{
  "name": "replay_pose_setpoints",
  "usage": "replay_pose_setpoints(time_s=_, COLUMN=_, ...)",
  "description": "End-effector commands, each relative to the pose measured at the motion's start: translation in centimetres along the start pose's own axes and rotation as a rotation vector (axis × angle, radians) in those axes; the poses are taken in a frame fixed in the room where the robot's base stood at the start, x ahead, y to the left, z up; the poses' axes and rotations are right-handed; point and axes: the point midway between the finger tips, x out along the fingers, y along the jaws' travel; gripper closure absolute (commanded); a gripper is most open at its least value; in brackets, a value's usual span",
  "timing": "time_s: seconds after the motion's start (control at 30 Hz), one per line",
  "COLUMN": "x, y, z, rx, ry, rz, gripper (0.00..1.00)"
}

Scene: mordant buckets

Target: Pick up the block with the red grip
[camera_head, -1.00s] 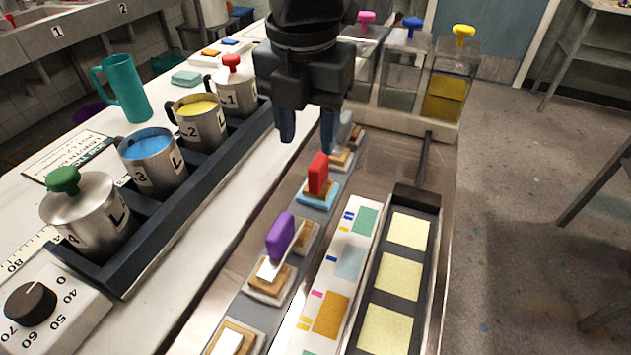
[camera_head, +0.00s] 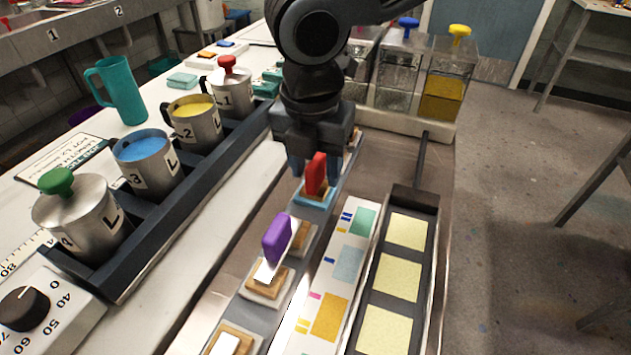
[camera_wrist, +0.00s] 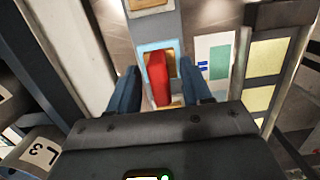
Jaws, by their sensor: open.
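The block with the red grip (camera_head: 316,175) stands on a light blue pad (camera_head: 312,200) in the row of blocks on the grey rail. My gripper (camera_head: 314,170) is open and low, just behind the red grip in the head view. In the wrist view the red grip (camera_wrist: 158,80) shows between the two blue fingers of my gripper (camera_wrist: 162,88), with a gap on both sides. The wooden base of the block is partly hidden behind the red grip.
A block with a purple grip (camera_head: 278,238) stands nearer on the same rail. A printed colour strip (camera_head: 328,285) and a dark tray (camera_head: 412,200) with yellow pads lie to the right. Metal pots (camera_head: 145,160) stand in a dark rack at left.

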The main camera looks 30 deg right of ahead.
Motion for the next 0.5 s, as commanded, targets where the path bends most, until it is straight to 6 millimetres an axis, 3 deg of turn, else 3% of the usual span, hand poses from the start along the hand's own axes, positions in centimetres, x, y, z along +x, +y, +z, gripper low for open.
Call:
replay_pose_setpoints(time_s=0.07, x=-0.01, y=0.00, z=-0.01, rx=0.000, ry=0.000, rz=0.000, gripper=0.54)
replay_pose_setpoints(time_s=0.5, x=-0.03, y=0.00, z=-0.02, rx=0.000, ry=0.000, rz=0.000, gripper=0.96)
